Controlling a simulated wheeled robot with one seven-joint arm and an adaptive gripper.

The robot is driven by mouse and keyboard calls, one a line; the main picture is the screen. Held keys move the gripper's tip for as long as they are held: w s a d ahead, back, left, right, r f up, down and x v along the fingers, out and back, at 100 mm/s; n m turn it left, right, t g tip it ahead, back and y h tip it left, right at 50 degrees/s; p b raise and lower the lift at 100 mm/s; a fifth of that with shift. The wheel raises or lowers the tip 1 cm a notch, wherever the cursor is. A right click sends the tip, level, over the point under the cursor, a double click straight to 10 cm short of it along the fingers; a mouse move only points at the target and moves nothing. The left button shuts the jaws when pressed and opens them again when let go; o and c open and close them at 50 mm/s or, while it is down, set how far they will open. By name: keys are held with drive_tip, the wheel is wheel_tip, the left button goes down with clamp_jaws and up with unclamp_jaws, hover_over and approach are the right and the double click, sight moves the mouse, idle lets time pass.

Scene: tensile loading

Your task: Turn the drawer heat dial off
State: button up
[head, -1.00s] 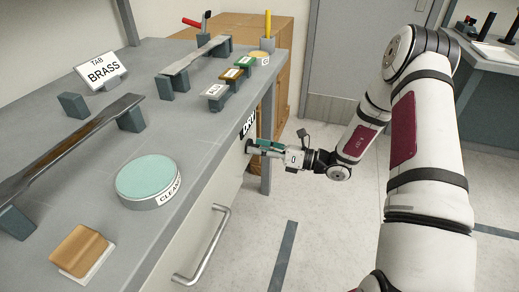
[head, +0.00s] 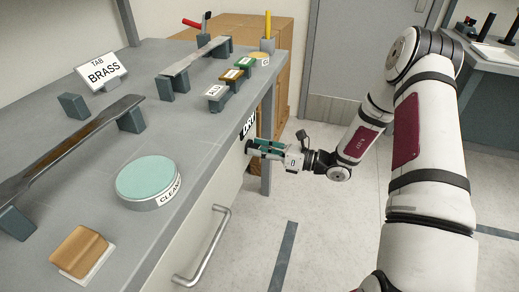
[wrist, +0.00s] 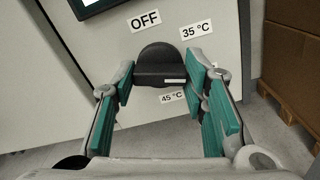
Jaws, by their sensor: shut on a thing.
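The black heat dial (wrist: 158,62) is on the pale drawer front in the wrist view. Its grip bar lies across the picture, with a white mark at the bar's right part, on the side of the 35 °C label (wrist: 196,30) and 45 °C label (wrist: 172,97). The OFF label (wrist: 145,20) is above and slightly left of the dial. My gripper (wrist: 160,78) is shut on the dial, one green-padded finger on each side. In the head view my gripper (head: 256,148) is at the bench's front; the dial is hidden there.
A metal drawer handle (head: 203,248) sticks out nearer the camera. The grey bench top (head: 205,135) above holds a round cleaning tin (head: 148,180), specimen bars and labelled blocks. A cardboard box (wrist: 291,55) stands right of the drawer. The floor beside the bench is clear.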

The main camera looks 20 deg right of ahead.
drive_tip(key=n+b, duration=0.7)
drive_tip(key=n, duration=1.4)
drive_tip(key=shift+f, duration=0.15)
drive_tip(key=shift+n, duration=0.5)
drive_tip(key=o, duration=1.2)
drive_tip(key=shift+c, duration=0.2)
drive_tip(key=shift+d, duration=0.1)
drive_tip(key=v, duration=1.2)
